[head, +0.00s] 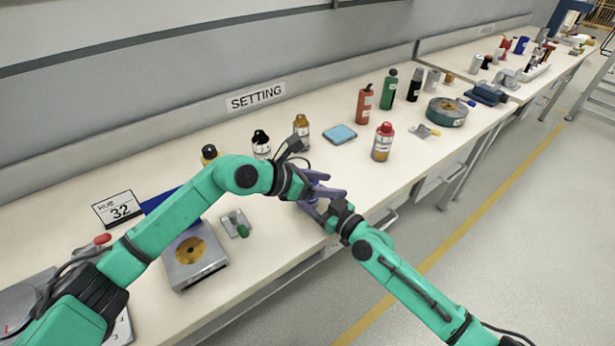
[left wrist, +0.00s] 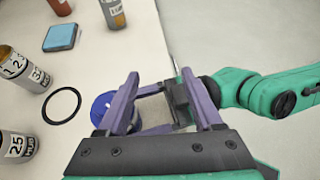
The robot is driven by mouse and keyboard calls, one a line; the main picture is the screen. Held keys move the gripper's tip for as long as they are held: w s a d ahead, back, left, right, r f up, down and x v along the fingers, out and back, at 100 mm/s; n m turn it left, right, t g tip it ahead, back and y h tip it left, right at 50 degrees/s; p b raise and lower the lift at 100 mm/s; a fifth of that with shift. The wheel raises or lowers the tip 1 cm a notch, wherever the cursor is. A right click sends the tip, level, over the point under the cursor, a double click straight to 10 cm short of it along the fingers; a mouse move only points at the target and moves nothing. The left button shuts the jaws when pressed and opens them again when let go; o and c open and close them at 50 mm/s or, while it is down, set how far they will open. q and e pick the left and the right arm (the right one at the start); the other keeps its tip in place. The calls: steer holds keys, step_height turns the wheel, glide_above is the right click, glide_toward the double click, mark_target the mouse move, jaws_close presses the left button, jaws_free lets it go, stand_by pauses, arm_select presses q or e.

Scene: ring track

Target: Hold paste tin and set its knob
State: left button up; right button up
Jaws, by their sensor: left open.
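My left gripper (head: 338,188) is open, its purple fingers low over the bench near its front edge. In the left wrist view a round blue object (left wrist: 101,106) lies beside and partly behind the left finger; it may be the paste tin or its knob, but I cannot tell. In the head view that spot is covered by my grippers. My right gripper (left wrist: 150,108) reaches in from the right between the left fingers in the left wrist view. Its fingers are partly hidden, and I cannot tell whether they hold anything.
A black ring (left wrist: 62,105) lies beside two labelled tins. A blue pad (head: 340,134) and a red-capped bottle (head: 383,142) stand right of the grippers. A metal block with a brass disc (head: 190,250) and a green-handled clamp (head: 236,224) are at left. The bench front edge is close.

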arm_select(q)
steer(key=s+a+f+n+t+y, duration=0.2)
steer(key=s+a+n+t, duration=0.35)
steer(key=a+t, duration=0.5)
steer(key=x, duration=1.1)
steer(key=shift+w+d, duration=0.25)
steer(key=shift+d, duration=0.1)
steer(key=shift+r+n, duration=0.1)
steer(key=shift+n, duration=0.15)
jaws_close()
